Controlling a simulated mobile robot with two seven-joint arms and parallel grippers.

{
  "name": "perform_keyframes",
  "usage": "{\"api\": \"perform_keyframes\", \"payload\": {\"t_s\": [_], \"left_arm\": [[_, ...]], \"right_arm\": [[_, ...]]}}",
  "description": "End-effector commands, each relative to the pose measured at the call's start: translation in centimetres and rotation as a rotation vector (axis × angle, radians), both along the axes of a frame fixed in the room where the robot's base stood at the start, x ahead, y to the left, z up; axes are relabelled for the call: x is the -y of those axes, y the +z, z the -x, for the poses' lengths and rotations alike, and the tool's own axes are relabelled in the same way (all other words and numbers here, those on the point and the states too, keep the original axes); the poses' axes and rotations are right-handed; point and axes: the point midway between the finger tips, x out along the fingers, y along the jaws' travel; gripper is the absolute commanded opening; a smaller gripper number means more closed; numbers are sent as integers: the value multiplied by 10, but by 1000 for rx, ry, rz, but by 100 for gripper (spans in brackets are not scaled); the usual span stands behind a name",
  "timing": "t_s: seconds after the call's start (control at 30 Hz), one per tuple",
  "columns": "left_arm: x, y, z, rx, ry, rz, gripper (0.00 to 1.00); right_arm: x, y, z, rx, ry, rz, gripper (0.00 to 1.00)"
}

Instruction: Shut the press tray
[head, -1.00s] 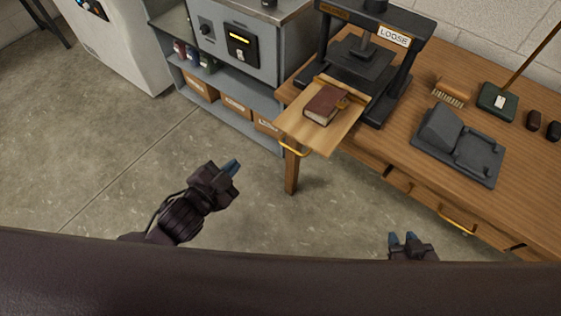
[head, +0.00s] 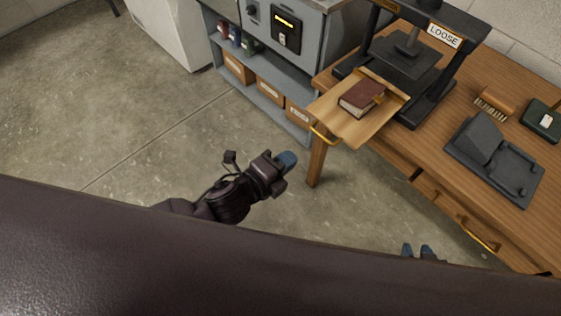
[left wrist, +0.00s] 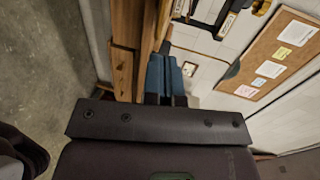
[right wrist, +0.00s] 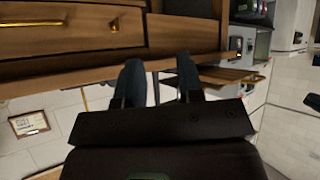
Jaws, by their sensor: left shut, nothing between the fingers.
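The wooden press tray (head: 345,128) is pulled out from the black press (head: 398,62) and sticks out past the table's edge. A dark red-brown book (head: 361,97) lies on it. The tray's brass handle (head: 322,136) is on its near left edge. My left gripper (head: 290,160) is shut and empty, below and left of the handle and apart from it. Its closed fingers also show in the left wrist view (left wrist: 165,76). My right gripper (head: 416,251) is low in front of the table. It is open and empty in the right wrist view (right wrist: 160,80).
The wooden table (head: 440,125) has drawers with a brass handle (head: 476,238). A dark grey stand (head: 494,160), a brush (head: 495,100) and a green box (head: 541,118) lie on it. A grey cabinet (head: 290,62) with shelf boxes stands left of the tray. The floor in front is clear.

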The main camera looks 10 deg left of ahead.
Motion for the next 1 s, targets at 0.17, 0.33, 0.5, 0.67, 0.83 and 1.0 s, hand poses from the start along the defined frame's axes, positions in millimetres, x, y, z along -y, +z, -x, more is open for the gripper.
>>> {"api": "perform_keyframes", "payload": {"t_s": [0.17,0.33,0.5,0.67,0.83,1.0], "left_arm": [[19,-8,-26,0,-1,2,0],[35,-14,-49,-1,-1,2,0],[47,-19,-66,-3,0,3,0],[52,-21,-74,-3,1,1,0],[54,-21,-77,-2,1,2,0],[54,-20,-77,-2,1,2,0]], "right_arm": [[-3,-4,-1,-2,-3,-6,34],[-3,-6,-4,1,-1,-7,34],[-4,-4,-8,8,5,-5,34],[-3,-5,-8,7,10,0,34],[-1,-6,-7,3,14,5,34],[-1,-7,-5,-2,13,6,34]]}}
